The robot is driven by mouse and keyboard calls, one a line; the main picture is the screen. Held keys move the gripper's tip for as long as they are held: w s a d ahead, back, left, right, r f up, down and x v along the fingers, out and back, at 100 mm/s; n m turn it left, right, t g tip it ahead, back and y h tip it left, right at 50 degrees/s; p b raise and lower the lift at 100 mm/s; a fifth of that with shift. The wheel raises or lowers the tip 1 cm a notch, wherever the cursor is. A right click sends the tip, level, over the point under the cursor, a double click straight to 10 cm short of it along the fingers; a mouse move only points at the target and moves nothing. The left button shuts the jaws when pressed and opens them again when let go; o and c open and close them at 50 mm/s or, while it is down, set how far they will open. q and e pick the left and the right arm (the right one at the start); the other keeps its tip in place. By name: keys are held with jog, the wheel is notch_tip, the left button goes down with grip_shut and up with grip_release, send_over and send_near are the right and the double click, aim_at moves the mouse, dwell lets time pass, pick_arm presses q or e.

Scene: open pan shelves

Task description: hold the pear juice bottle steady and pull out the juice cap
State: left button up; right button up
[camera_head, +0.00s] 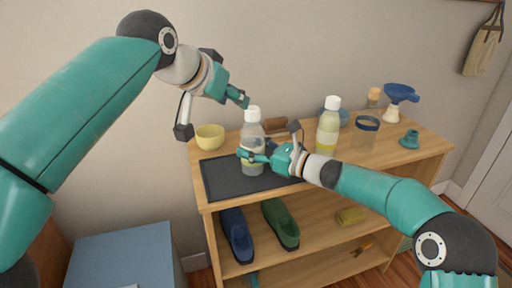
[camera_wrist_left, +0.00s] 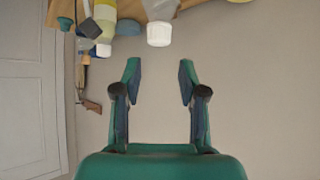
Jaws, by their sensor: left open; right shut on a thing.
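The pear juice bottle (camera_head: 252,137) is a clear bottle with a white juice cap (camera_head: 252,113). It stands upright on the dark mat (camera_head: 222,177). My right gripper (camera_head: 254,157) is shut on its lower body, from the right. My left gripper (camera_head: 241,98) is open and empty, just above and left of the cap. In the left wrist view the cap (camera_wrist_left: 159,35) is beyond the open fingers (camera_wrist_left: 160,74), roughly centred between them and apart from them. The fingers hide part of the bottle's lower body in the head view.
Shoes (camera_head: 236,233) lie below.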

pick_arm(q)
jog(key=o, duration=0.5)
jog(key=n+t+y, duration=0.3)
jog(key=n+y, duration=0.4)
jog(key=n, duration=0.1)
send_near(254, 113)
jog(key=x, duration=0.2)
jog(key=shift+x, duration=4.45)
grip_shut()
